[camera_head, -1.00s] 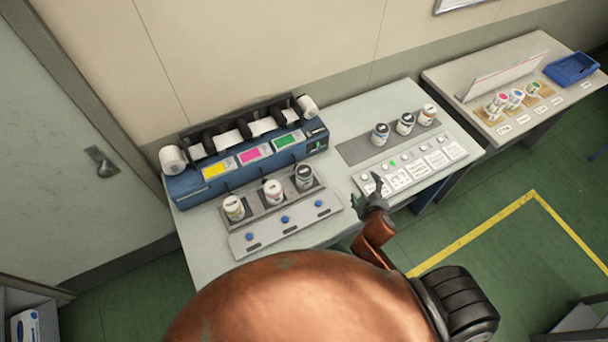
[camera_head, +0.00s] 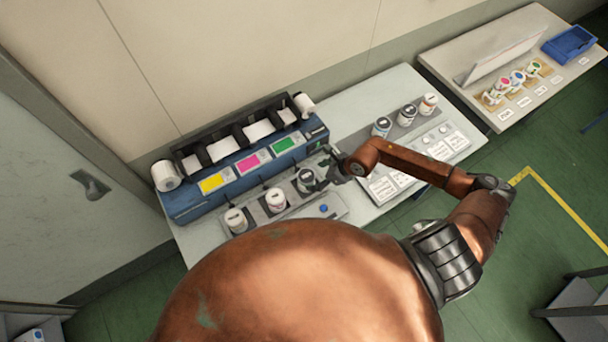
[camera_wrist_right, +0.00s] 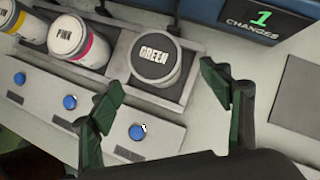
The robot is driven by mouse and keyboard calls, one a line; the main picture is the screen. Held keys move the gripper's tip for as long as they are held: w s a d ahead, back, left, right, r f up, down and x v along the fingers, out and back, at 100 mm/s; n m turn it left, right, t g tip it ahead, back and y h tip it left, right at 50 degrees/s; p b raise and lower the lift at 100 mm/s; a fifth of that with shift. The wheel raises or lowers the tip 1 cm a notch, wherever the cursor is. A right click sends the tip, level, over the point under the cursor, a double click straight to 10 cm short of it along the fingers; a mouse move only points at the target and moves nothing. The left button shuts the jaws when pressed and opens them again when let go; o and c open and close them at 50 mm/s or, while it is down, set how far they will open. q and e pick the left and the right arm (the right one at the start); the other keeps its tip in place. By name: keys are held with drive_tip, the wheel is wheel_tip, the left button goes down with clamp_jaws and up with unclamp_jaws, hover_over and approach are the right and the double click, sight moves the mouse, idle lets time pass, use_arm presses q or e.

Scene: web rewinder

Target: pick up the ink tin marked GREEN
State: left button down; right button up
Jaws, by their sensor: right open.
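The ink tin marked GREEN (camera_wrist_right: 154,56) has a dark grey lid with white lettering. In the right wrist view it stands upright in a slot of the grey rack, just beyond my right gripper (camera_wrist_right: 165,108). The two fingers are apart, on either side below the tin, not touching it, with nothing between them. In the head view the GREEN tin (camera_head: 306,180) is at the right end of the row, and my right gripper (camera_head: 328,172) is close at its right. My left gripper is not in view.
The PINK tin (camera_wrist_right: 72,40) stands left of GREEN, with another white tin (camera_head: 236,220) beyond it. Blue buttons (camera_wrist_right: 137,132) line the rack's front. The blue machine (camera_head: 245,165) is behind. More tins (camera_head: 406,115) stand to the right. A side table holds a blue tray (camera_head: 570,45).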

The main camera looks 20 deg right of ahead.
sight(312, 177)
drive_tip(key=x, duration=0.3)
drive_tip(key=shift+w+a+r+p, duration=0.1)
drive_tip(key=shift+a+r+p, duration=0.05)
drive_tip(key=shift+a+p, duration=0.15)
drive_tip(key=x, duration=0.3)
drive_tip(key=shift+w+f+p, duration=0.15)
drive_tip(key=shift+f+p, duration=0.1)
drive_tip(key=shift+p, duration=0.1)
drive_tip(key=shift+w+a+f, duration=0.15)
drive_tip(key=shift+f, duration=0.25)
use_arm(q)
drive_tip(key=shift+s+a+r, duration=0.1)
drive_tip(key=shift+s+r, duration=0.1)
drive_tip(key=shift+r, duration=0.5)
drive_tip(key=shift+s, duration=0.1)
use_arm(e)
drive_tip(key=shift+c, duration=0.6)
drive_tip(key=c, duration=1.4)
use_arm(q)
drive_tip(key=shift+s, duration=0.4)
use_arm(e)
drive_tip(key=shift+r, duration=0.1)
drive_tip(key=shift+c, duration=1.4)
